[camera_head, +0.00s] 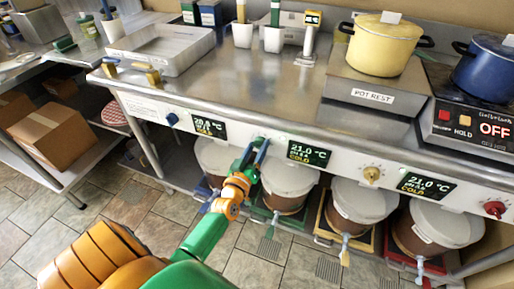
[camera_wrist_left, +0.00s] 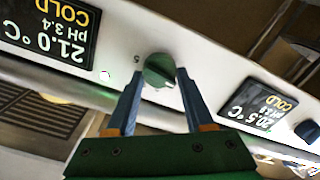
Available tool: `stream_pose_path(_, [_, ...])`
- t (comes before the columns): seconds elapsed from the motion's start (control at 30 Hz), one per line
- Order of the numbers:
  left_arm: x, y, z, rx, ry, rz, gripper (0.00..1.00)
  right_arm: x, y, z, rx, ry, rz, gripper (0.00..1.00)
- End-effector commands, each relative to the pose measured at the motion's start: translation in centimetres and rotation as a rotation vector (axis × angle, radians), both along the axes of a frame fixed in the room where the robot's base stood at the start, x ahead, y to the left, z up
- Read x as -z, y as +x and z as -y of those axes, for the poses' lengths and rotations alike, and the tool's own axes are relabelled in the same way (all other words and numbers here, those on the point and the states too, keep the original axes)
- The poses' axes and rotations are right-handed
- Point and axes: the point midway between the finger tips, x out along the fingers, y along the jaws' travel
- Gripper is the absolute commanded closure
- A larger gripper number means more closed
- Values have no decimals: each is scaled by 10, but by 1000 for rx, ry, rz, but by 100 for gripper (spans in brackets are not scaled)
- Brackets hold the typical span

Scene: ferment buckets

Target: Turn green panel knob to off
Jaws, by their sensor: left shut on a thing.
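The round green knob (camera_wrist_left: 159,66) sits on the white front panel of the counter, with a small "5" mark beside it in the left wrist view. Its dark grip bar looks tilted there. My left gripper (camera_wrist_left: 161,80) has its blue fingers on either side of the knob and is shut on it. In the head view my left gripper (camera_head: 257,148) reaches the panel and largely hides the knob. The display (camera_head: 308,153) beside it reads 21.0 °C and COLD; it also shows upside down in the left wrist view (camera_wrist_left: 48,25). My right gripper is in neither view.
The panel also carries a blue knob (camera_head: 172,119), a yellow knob (camera_head: 371,174) and a red knob (camera_head: 495,208). Lidded buckets (camera_head: 289,178) stand below. A yellow pot (camera_head: 381,46) and a metal tray (camera_head: 163,48) stand on the counter (camera_head: 235,85).

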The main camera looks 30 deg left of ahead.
Motion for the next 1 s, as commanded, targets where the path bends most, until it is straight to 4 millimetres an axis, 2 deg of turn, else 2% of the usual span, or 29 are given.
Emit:
stream_pose_path(0.33, [0, 0, 0, 1, -127, 31, 100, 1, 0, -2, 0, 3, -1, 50])
stream_pose_path(0.87, [0, 0, 0, 1, -150, 36, 100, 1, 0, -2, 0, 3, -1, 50])
stream_pose_path(0.9, [0, 0, 0, 1, -149, 36, 36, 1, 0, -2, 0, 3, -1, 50])
stream_pose_path(0.97, [0, 0, 0, 1, -149, 36, 20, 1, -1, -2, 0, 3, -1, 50])
stream_pose_path(1.0, [0, 0, 0, 1, -149, 36, 18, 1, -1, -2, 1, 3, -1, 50])
